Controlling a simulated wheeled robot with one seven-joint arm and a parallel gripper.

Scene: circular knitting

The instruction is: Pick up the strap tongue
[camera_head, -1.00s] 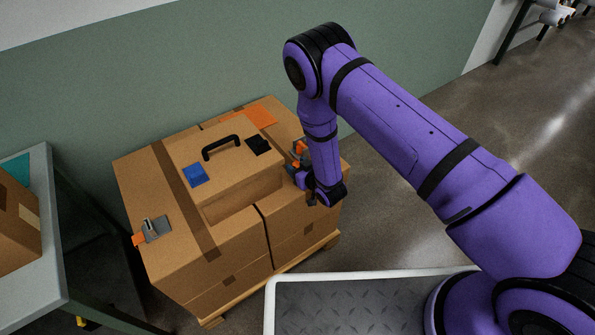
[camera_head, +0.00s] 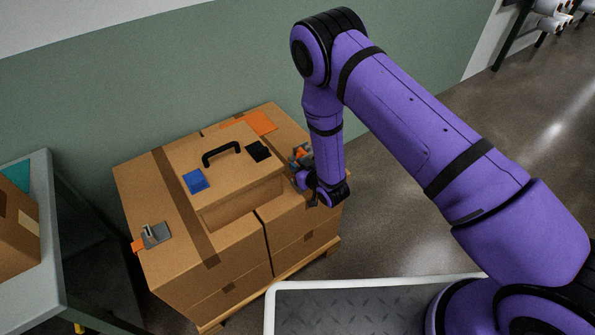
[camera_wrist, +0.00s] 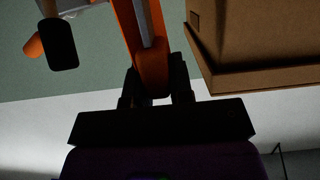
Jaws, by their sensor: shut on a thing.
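The strap tongue (camera_wrist: 148,40), an orange strip with a grey middle, rises between the fingers in the wrist view. My gripper (camera_wrist: 156,82) is shut on its lower end. In the head view, my gripper (camera_head: 306,172) is at the right side of the boxes, beside a small orange and grey part (camera_head: 301,154). My wrist partly hides that spot. A grey buckle (camera_head: 155,235) with an orange end lies on the left front of the large carton top.
A small carton (camera_head: 240,200) with a black handle (camera_head: 221,153) sits on large cartons (camera_head: 185,262) on a pallet. A carton edge (camera_wrist: 255,75) is close right of the fingers in the wrist view. A table (camera_head: 42,262) stands left. Floor at right is open.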

